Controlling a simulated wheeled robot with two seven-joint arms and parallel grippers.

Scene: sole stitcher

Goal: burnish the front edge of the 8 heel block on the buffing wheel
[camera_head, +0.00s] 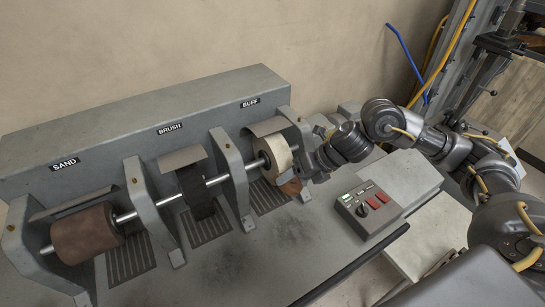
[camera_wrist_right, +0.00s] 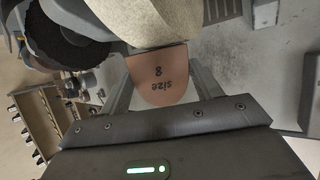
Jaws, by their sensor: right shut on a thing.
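The heel block (camera_wrist_right: 157,78) is tan-brown and marked "size 8", upside down in the right wrist view. My right gripper (camera_wrist_right: 162,84) is shut on it, a finger at either side. In the head view the block (camera_head: 291,187) shows as a small brown piece below the buffing wheel (camera_head: 273,157), with the gripper (camera_head: 303,178) at its right. The cream wheel also fills the top of the wrist view (camera_wrist_right: 150,20). The block's far edge is at the wheel's rim and seems to meet it; exact contact is hard to tell. My left gripper is not in view.
The same shaft carries a dark brush wheel (camera_head: 196,190) and a brown sanding drum (camera_head: 87,234) to the left. Grey brackets (camera_head: 230,170) stand between them. A control box (camera_head: 367,208) with red and green buttons sits right of the wheel. The front bench surface is clear.

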